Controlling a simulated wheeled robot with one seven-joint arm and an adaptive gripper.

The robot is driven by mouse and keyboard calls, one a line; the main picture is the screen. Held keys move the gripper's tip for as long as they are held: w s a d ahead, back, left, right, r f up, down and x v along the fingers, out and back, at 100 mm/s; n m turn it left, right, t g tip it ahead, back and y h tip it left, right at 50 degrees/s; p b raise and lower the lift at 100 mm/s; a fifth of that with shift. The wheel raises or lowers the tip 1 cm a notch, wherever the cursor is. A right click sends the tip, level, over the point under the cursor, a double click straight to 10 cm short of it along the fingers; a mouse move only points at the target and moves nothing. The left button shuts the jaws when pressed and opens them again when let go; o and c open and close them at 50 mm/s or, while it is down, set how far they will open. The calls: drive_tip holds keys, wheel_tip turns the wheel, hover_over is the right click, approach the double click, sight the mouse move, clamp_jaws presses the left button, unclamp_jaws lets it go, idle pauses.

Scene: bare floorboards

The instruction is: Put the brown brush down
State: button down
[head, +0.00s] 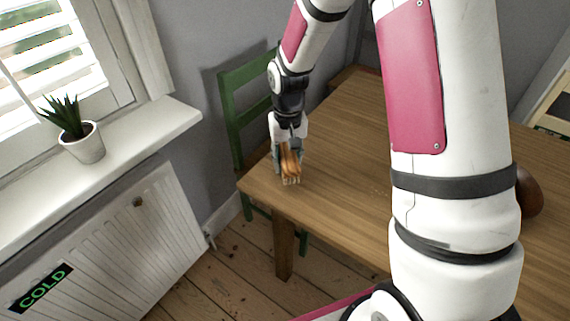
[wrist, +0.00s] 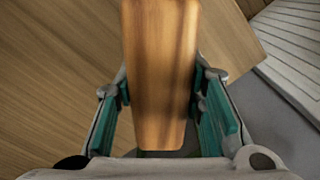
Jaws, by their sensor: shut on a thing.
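The brown brush (head: 289,164) is held upright in my gripper (head: 289,155), with its pale bristles pointing down. It is over the near left corner of the wooden table (head: 340,183). The bristle end is at or just above the tabletop; I cannot tell whether it touches. In the wrist view, the brush's flat brown wooden body (wrist: 160,75) fills the middle. The teal finger pads of my gripper (wrist: 165,105) are on both sides of it. The brush's bristles are hidden in the wrist view.
A green chair (head: 235,105) stands behind the table's left end. A potted plant (head: 82,140) sits on the white windowsill above a radiator (head: 125,240). A brown rounded object (head: 529,192) is partly hidden behind my arm. The tabletop between is clear.

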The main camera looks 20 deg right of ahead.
drive_tip(key=shift+w, duration=0.8)
drive_tip(key=shift+f, duration=1.8)
drive_tip(key=shift+f, duration=0.1)
drive_tip(key=c, duration=1)
unclamp_jaws()
drive_tip(key=shift+b, duration=0.3)
drive_tip(key=shift+c, duration=0.2)
